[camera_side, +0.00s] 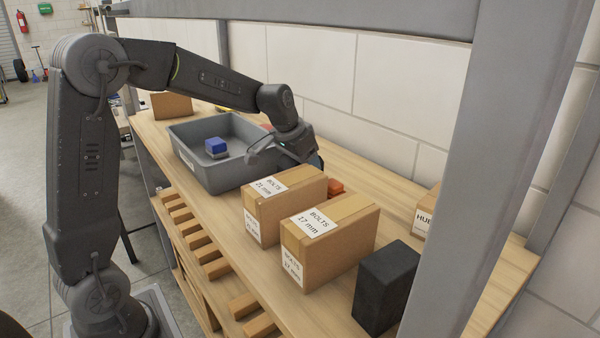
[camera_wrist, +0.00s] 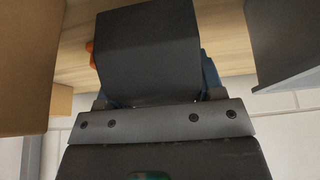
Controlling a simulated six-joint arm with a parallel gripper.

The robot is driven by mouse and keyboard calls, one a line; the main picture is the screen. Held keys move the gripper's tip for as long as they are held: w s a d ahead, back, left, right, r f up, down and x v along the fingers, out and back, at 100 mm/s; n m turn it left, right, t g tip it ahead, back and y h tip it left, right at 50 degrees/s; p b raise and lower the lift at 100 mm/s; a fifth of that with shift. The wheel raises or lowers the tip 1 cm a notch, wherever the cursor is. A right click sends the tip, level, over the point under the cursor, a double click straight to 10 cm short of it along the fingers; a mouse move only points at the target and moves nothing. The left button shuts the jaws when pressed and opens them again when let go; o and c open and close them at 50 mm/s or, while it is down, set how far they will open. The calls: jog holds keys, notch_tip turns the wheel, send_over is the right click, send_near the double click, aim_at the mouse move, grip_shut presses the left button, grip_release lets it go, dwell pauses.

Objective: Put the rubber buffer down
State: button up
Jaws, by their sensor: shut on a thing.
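My gripper (camera_side: 312,161) is over the bench, between the grey bin and the bolt boxes in the side view. It is shut on a dark block, which I take to be the rubber buffer (camera_wrist: 150,50); this fills the middle of the wrist view. Blue finger edges show on both sides of it. In the side view the held block is mostly hidden behind my gripper and the 21 mm box. I cannot tell whether it touches the bench. A separate black block (camera_side: 385,286) stands at the near right end of the bench.
Bolt boxes marked 21 mm (camera_side: 290,205) and 17 mm (camera_side: 340,250) stand close by. A grey bin (camera_side: 190,165) holds a blue item (camera_side: 215,146). An orange item (camera_side: 335,187) lies behind the boxes. A grey upright (camera_side: 490,150) rises at right. Bare wood (camera_side: 400,215) shows behind the boxes.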

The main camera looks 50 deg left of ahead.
jog(key=shift+f, duration=1.55)
jog(key=shift+f, duration=0.1)
jog(key=o, duration=0.8)
jog(key=v, duration=1.1)
jog(key=shift+w, duration=0.1)
jog(key=shift+o, duration=0.2)
jog(key=shift+s+r, duration=0.2)
jog(key=shift+r, duration=0.2)
jog(key=o, duration=0.3)
jog(key=shift+s+r, duration=0.1)
jog(key=shift+r, duration=0.1)
